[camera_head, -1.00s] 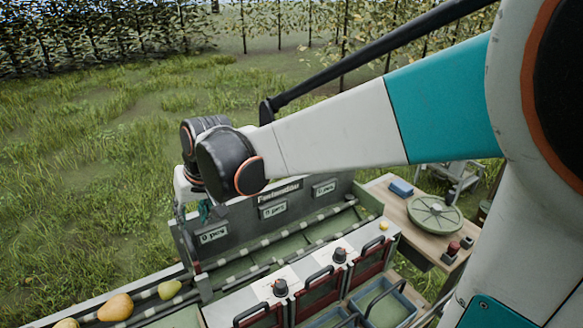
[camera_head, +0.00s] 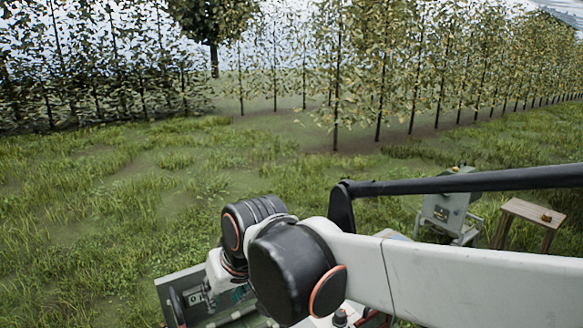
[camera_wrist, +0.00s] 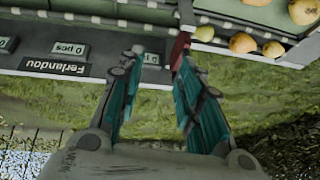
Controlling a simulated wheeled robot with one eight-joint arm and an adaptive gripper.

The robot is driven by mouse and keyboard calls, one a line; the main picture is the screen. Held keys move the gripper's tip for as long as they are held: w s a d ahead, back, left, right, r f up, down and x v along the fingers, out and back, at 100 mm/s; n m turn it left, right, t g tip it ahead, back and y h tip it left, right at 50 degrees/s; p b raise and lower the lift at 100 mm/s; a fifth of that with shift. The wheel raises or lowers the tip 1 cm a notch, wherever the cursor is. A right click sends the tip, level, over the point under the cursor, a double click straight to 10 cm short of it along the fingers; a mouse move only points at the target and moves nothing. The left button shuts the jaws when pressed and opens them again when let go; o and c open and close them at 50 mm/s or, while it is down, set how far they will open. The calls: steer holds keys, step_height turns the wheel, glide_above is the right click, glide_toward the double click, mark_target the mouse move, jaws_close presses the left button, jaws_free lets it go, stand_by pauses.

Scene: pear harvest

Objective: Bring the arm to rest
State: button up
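My gripper (camera_wrist: 159,52) shows in the wrist view with its two teal-padded fingers spread apart. I see nothing held between them. The fingertips lie in front of the grey sorting machine (camera_wrist: 105,65), beside its "0 pcs" displays; I cannot tell whether they touch it. A small red part (camera_wrist: 180,45) of unclear origin shows by the right fingertip. In the head view my arm reaches in from the right to a bent wrist. A little of the gripper (camera_head: 240,294) shows there, low and mostly hidden, above the machine (camera_head: 180,279).
Several yellow-green pears (camera_wrist: 243,42) lie in a tray at the machine's upper right in the wrist view. In the head view a grey-green device (camera_head: 450,212) and a wooden table (camera_head: 532,214) stand on the right. Open grass (camera_head: 120,205) extends to rows of trees.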

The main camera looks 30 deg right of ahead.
steer(key=s+d+f+t+h+b, duration=0.1)
steer(key=s+d+f+b, duration=0.2)
steer(key=s+f, duration=0.3)
steer(key=s+d, duration=0.1)
steer(key=s, duration=0.3)
steer(key=shift+d, duration=0.2)
